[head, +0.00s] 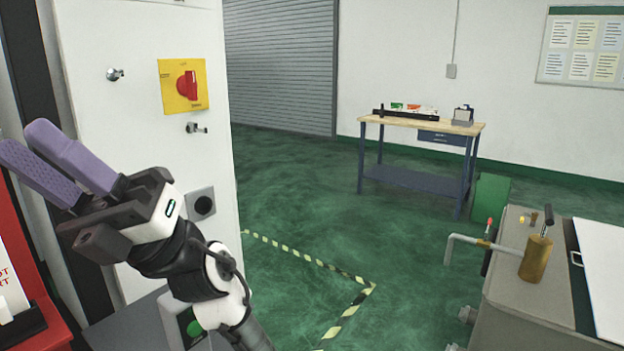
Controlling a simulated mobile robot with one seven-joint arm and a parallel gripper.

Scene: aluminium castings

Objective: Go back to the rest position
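My gripper (24,140) is at the left of the head view, raised in front of a white cabinet (140,110). Its two purple fingers point up and to the left and lie close side by side. The near finger covers any gap between them, so I cannot tell whether they are open or shut. I see no object between them. My arm comes up from the bottom edge, bent at the wrist. No mark for a rest position shows.
The cabinet has a red rotary switch (187,85) on a yellow plate. A red unit (45,320) stands at lower left. A grey machine (530,300) with a brass cylinder (536,258) is at lower right. A workbench (440,128) stands at the back. Green floor between is clear.

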